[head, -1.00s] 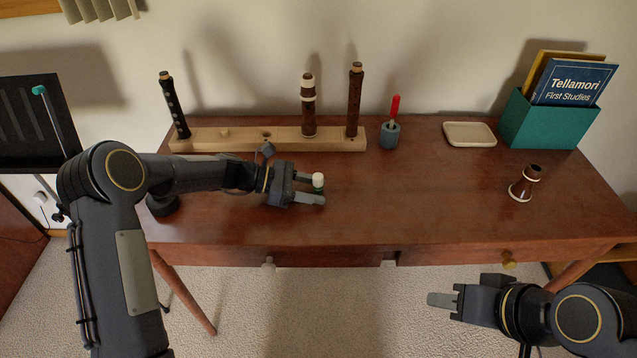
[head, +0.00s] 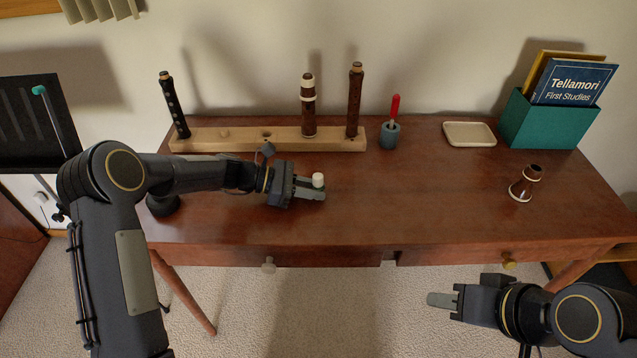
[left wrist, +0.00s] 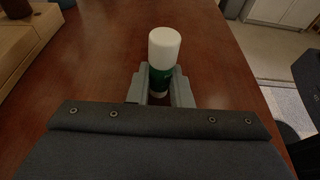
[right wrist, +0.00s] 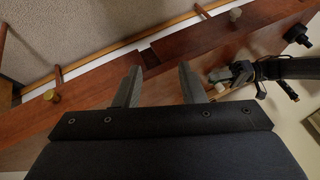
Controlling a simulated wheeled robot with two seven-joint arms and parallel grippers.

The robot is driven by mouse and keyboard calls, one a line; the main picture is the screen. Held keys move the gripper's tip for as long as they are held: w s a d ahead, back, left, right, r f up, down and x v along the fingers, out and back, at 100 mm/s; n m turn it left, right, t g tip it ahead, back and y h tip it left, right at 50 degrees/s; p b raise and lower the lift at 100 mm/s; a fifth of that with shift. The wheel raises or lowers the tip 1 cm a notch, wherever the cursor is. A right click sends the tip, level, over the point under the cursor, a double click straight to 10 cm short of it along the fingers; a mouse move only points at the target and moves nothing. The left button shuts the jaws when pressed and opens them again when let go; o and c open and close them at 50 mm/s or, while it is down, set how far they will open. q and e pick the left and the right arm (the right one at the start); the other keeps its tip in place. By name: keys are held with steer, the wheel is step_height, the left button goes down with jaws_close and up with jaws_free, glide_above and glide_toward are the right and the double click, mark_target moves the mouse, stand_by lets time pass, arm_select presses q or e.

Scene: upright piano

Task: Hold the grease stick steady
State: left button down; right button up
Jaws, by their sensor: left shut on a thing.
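The grease stick (head: 318,180) stands upright on the table, a green tube with a white cap. It also shows in the left wrist view (left wrist: 164,52), between the two fingers. My left gripper (head: 312,190) is shut on its green body, with the white cap above the fingers. My right gripper (head: 440,304) is in front of the table's front edge, away from the stick. In the right wrist view its two fingers (right wrist: 157,85) are apart with nothing between them.
A wooden stand (head: 240,139) with several dark instrument joints is at the back left. A blue-grey cup with a red-handled tool (head: 390,134), a cream tray (head: 469,133), a green book box (head: 540,125) and a brown bell piece (head: 526,183) are to the right. The table's middle is clear.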

stand_by(0.4)
steer(key=shift+o, duration=1.2)
steer(key=shift+w+r, duration=0.15)
step_height(320, 180, up, 7)
steer(key=n+g+h, duration=0.2)
steer(key=n+h, duration=0.1)
steer(key=n, duration=0.2)
glide_above(318, 176)
steer(key=s+d, duration=0.1)
steer(key=s, duration=0.3)
steer(key=x, duration=1.2)
jaws_close()
